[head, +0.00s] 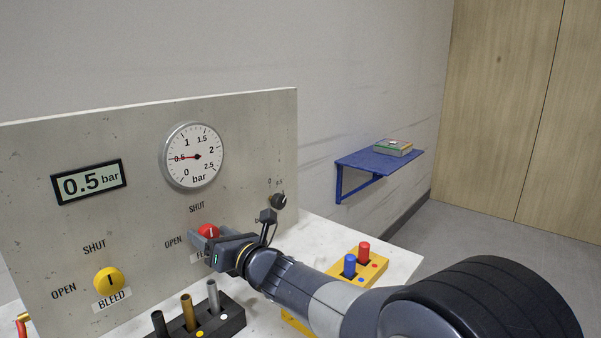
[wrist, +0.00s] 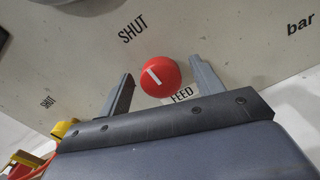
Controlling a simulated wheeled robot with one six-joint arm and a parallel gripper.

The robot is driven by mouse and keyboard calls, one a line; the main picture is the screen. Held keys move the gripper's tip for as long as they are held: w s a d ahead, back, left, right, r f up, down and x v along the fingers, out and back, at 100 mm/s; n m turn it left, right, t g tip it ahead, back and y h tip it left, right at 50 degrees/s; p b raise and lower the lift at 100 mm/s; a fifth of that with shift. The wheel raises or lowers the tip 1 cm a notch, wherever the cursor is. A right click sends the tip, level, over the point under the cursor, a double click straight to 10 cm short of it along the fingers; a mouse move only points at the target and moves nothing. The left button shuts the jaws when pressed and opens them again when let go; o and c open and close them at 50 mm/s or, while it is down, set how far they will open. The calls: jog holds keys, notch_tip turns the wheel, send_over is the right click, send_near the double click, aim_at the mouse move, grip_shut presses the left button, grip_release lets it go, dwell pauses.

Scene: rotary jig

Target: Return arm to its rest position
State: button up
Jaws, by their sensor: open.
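My gripper (wrist: 163,88) is open, and its two fingers stand on either side of the red FEED knob (wrist: 160,77) in the wrist view. I cannot tell whether the fingertips touch the panel. In the head view my gripper (head: 203,243) is at the panel's lower middle, partly covering the red knob (head: 208,231). The white mark on the red knob points toward SHUT. My arm reaches in from the lower right.
The upright panel (head: 120,135) carries a yellow BLEED knob (head: 109,280), a round gauge (head: 192,156), a 0.5 bar display (head: 89,182) and a small black knob (head: 278,201). A black peg block (head: 232,322) and yellow block (head: 374,278) stand nearby. A blue shelf (head: 352,161) is behind.

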jog(key=shift+n+p, duration=0.9)
jog(key=shift+n, duration=0.7)
jog(key=shift+s+d, duration=0.4)
jog(key=shift+r, duration=0.1)
